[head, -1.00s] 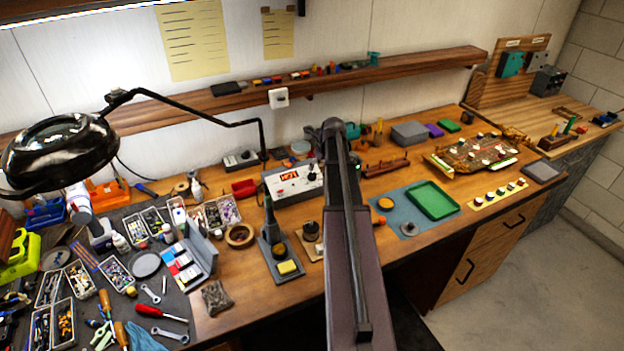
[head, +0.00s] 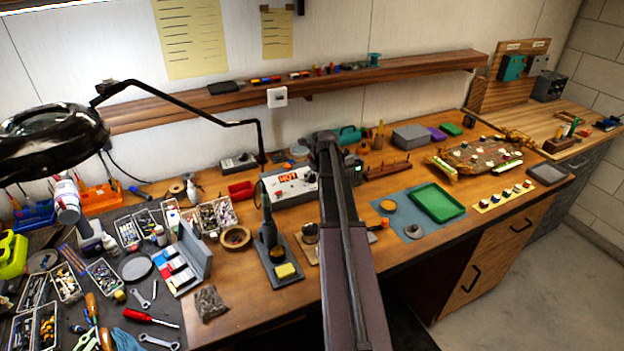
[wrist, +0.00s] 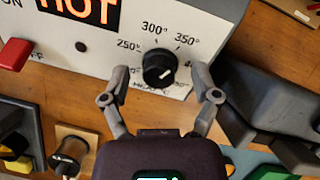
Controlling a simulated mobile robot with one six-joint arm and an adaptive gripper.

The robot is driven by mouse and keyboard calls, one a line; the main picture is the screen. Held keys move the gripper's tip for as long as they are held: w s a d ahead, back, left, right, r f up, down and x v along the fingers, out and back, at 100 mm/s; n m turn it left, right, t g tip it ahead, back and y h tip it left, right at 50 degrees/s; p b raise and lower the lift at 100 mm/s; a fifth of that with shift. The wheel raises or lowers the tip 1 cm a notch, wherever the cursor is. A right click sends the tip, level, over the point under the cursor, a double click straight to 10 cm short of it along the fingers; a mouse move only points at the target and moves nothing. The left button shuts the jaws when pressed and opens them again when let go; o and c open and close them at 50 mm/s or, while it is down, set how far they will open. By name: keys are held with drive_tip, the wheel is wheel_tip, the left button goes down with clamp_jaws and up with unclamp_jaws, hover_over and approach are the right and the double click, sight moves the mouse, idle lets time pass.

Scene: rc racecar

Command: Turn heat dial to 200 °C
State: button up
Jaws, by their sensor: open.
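The heat dial (wrist: 159,68) is a round black knob on the pale front panel of the soldering station (wrist: 90,50). Its white mark points to the lower right. Printed labels 250°, 300° and 350° arc above the knob; others are partly hidden by my fingers. My gripper (wrist: 160,74) is open, with one finger left and one right of the dial; I cannot tell whether they touch it. The station also shows in the head view (head: 272,190), with its lit red HOT display (head: 289,178). My arm covers the station's right part there.
A red switch (wrist: 14,52) sits at the panel's left. The iron in its stand (head: 268,235) with a yellow sponge (head: 286,270) stands in front of the station.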

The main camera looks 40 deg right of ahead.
idle(0.3)
clamp_jaws()
